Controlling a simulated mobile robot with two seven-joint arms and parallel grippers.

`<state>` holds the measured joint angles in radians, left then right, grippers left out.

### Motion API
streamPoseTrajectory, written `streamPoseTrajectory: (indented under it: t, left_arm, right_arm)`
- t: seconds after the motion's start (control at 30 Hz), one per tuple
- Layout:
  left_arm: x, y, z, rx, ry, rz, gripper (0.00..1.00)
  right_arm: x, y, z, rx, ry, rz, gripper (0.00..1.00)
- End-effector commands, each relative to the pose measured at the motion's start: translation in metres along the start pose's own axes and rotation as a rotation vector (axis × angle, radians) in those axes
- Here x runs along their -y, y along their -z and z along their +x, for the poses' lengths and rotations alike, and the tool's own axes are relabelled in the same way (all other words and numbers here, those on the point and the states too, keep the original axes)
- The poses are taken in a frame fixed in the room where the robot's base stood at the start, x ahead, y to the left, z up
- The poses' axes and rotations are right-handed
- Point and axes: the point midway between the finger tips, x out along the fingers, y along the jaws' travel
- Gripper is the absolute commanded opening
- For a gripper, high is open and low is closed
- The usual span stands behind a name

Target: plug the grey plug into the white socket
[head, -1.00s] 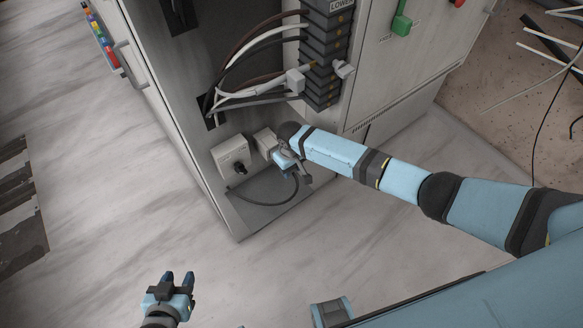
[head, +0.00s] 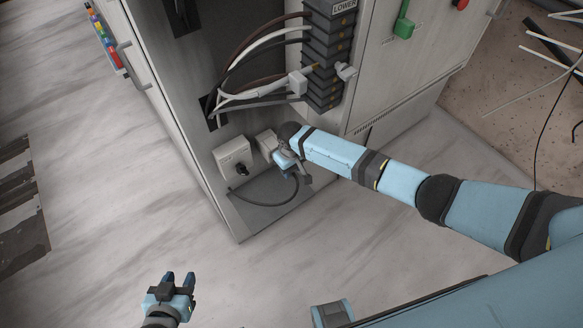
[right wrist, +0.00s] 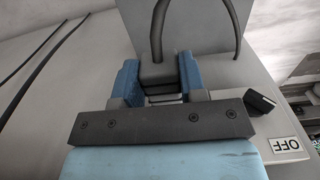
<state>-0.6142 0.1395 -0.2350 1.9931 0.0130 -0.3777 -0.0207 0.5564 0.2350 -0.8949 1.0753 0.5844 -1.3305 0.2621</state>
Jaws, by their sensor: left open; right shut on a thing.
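The white socket (head: 266,141) is a pale box low inside the open cabinet, partly hidden by my right gripper. My right gripper (head: 283,158) is right beside it in the head view. In the right wrist view its two blue fingers (right wrist: 160,82) are shut on the grey plug (right wrist: 157,70), whose dark cable rises from it. I cannot tell whether the plug is in the socket or only near it. My left gripper (head: 178,281) is open and empty above the floor at the bottom left.
A white switch box (head: 234,157) with a black knob stands just left of the socket; its OFF label (right wrist: 285,145) shows in the right wrist view. The plug's cable (head: 262,204) loops over the cabinet floor. Terminal blocks (head: 325,60) and wires are above. Open floor lies left.

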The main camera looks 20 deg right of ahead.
Motion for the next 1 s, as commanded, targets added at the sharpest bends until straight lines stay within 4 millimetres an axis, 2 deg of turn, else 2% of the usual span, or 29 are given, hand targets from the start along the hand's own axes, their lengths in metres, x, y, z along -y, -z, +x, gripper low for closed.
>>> streamPoseTrajectory:
  t: [1.0]
  left_arm:
    - [0.0001,-0.0003,0.0003,-0.001,0.000,0.000,0.43]
  right_arm:
    - [-0.0005,0.0082,-0.0004,-0.001,0.000,-0.001,0.05]
